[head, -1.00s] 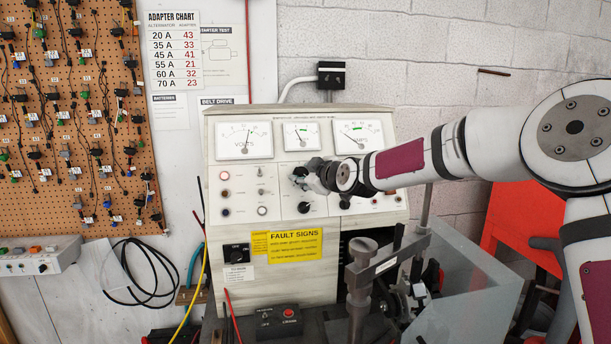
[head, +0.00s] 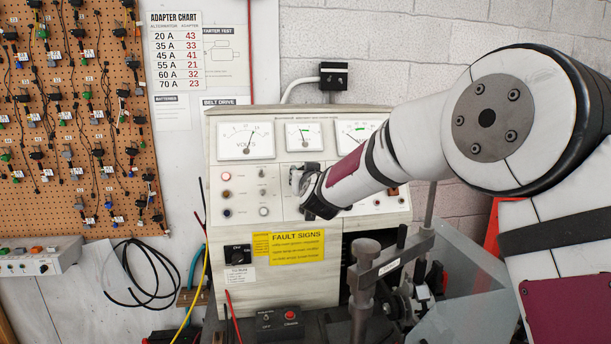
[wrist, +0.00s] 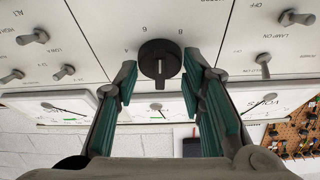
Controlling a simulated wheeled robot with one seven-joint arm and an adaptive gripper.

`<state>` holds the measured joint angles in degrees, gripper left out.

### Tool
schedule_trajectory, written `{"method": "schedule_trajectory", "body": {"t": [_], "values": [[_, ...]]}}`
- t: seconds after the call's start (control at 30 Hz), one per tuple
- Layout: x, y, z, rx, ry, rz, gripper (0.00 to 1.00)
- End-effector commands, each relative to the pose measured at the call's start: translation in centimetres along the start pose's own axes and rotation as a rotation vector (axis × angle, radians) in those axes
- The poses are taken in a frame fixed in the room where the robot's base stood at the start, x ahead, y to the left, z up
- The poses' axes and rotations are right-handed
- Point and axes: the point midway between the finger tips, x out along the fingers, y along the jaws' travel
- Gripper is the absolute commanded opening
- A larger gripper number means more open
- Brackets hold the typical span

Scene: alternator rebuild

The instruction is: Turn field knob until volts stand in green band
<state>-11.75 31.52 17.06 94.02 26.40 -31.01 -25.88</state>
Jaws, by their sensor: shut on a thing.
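A black knob (wrist: 160,62) with a pale pointer line sits on the white panel, with printed numbers around it, in the wrist view. My gripper (wrist: 158,82) is shut on this knob, one green-padded finger on each side. In the head view my gripper (head: 298,180) is at the panel below the middle meter, and the knob is hidden there. The volts meter (head: 246,141) is at the panel's upper left. Its dark needle stands right of the scale's middle; a green band on it is too small to tell. The volts meter also shows upside down in the wrist view (wrist: 255,103).
The middle meter (head: 304,135) has a green mark. The amps meter (head: 358,132) is partly covered by my arm. Toggle switches (wrist: 265,65) stand near the knob. A clamp stand (head: 365,275) and a clear guard (head: 470,300) are below my arm.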

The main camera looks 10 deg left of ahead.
Motion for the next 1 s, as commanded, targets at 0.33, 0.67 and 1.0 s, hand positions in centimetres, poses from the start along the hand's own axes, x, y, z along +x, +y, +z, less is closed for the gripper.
{"method": "schedule_trajectory", "body": {"t": [0.33,0.67,1.0], "values": [[-0.01,-0.19,-0.09,0.17,0.001,0.069,0.09],[0.04,-0.2,-0.05,0.219,0.001,0.088,0.09],[0.06,-0.18,-0.05,0.219,0.001,0.088,0.39]]}}
